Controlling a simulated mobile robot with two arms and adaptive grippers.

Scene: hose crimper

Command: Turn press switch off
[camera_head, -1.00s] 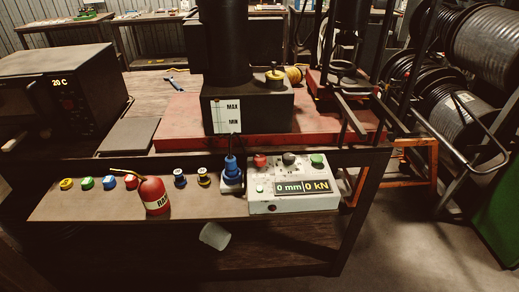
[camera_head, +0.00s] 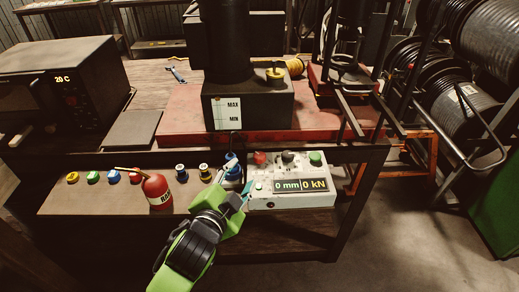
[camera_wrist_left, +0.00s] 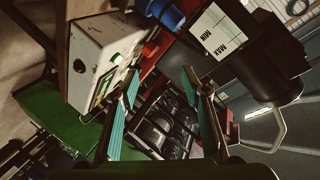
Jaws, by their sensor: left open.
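The press control box (camera_head: 262,200) is pale grey and sits on the front shelf. Its sloped face shows "0 mm" and "0 kN". A black knob (camera_head: 288,158) stands on its top between a red button (camera_head: 261,158) and a green button (camera_head: 315,158). I cannot tell the switch's setting. My left gripper (camera_head: 238,186) is open and empty, at the box's left front side, lower than the knob. In the left wrist view its teal fingers (camera_wrist_left: 160,72) are spread, with the control box (camera_wrist_left: 88,45) to their left. My right gripper is out of view.
A blue connector (camera_head: 232,166) stands just left of the box, close to my gripper. A red oil can (camera_head: 157,190) and several coloured caps line the shelf to the left. The black press body (camera_head: 265,107) on its red base (camera_head: 180,127) rises behind.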

